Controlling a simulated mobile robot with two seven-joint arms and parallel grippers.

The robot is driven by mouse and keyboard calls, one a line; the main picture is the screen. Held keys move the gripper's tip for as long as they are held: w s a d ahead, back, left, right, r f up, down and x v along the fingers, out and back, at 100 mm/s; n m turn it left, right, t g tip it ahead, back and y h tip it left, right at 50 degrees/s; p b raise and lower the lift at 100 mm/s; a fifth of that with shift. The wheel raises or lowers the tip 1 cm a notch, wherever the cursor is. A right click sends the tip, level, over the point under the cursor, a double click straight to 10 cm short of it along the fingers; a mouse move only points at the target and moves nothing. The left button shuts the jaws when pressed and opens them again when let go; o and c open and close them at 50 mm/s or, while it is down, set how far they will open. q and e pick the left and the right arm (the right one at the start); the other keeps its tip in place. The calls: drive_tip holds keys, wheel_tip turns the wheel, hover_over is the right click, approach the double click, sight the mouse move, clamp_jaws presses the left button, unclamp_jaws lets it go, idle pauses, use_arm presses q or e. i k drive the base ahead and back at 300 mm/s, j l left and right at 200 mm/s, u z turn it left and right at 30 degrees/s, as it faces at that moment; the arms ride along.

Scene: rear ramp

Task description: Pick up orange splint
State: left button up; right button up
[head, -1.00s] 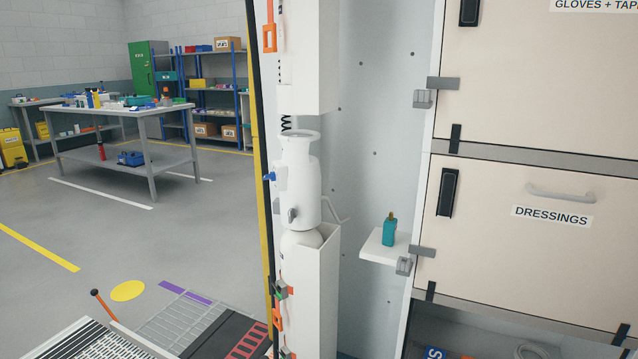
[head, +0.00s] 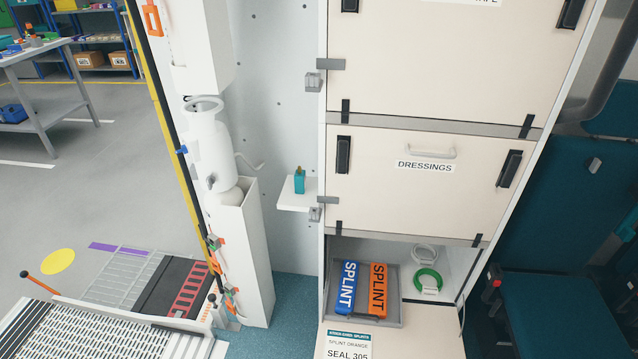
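An orange splint (head: 378,291) with the word SPLINT on it lies in a grey tray (head: 392,321) in the open bottom compartment of the cabinet. A blue splint (head: 347,287) lies beside it on the left. Neither of my grippers is in the head view.
Green and white rings (head: 428,281) sit right of the tray. The closed DRESSINGS door (head: 418,190) is above. A small shelf (head: 295,199) holds a teal bottle (head: 299,180). Teal seats (head: 560,310) stand at right.

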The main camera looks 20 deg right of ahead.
sight(377, 295)
drive_tip(key=z, duration=0.95)
